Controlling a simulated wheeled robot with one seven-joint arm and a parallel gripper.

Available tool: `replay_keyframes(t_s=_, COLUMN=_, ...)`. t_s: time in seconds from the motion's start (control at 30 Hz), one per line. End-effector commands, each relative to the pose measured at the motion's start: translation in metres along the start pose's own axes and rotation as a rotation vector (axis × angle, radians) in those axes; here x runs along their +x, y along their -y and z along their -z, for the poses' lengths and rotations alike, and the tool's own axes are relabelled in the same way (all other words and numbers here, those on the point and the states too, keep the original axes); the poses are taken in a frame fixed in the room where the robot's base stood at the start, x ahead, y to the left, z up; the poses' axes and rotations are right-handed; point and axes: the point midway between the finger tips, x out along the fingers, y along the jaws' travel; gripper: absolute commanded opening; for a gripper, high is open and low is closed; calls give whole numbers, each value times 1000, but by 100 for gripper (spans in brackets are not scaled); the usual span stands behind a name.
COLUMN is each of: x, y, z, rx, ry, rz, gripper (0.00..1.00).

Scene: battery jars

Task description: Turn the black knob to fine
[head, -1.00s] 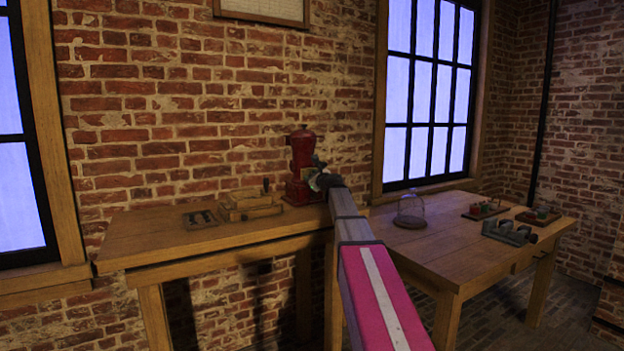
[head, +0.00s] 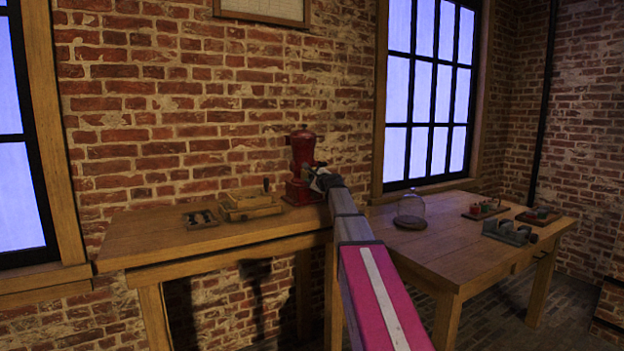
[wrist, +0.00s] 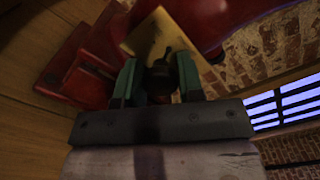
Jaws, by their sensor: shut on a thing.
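A red machine (head: 301,160) stands at the right end of the left wooden bench. In the wrist view, its red body (wrist: 215,20) carries a brass-coloured plate (wrist: 150,35). The black knob (wrist: 160,72) sits in front of this plate, with a small pointed tip at its top. My gripper (wrist: 157,82) has its two green fingers shut on the knob, one on each side. In the head view, my gripper (head: 318,179) is at the right side of the machine, and the knob is hidden there. I cannot read any markings on the plate.
Wooden boxes (head: 248,203) and a dark tray (head: 201,219) lie left of the machine on the bench (head: 150,238). A glass dome (head: 411,207) and several small devices stand on the right table (head: 400,240). The bench's left part is clear.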

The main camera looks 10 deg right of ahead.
Motion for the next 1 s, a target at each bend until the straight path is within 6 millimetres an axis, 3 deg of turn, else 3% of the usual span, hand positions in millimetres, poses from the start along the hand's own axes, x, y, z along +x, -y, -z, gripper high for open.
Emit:
replay_keyframes(t_s=0.5, x=0, y=-2, z=0, rx=-419, ry=0, rz=-1, gripper=11)
replay_keyframes(t_s=1.0, x=-1, y=-2, z=0, rx=-560, ry=0, rz=-2, gripper=11)
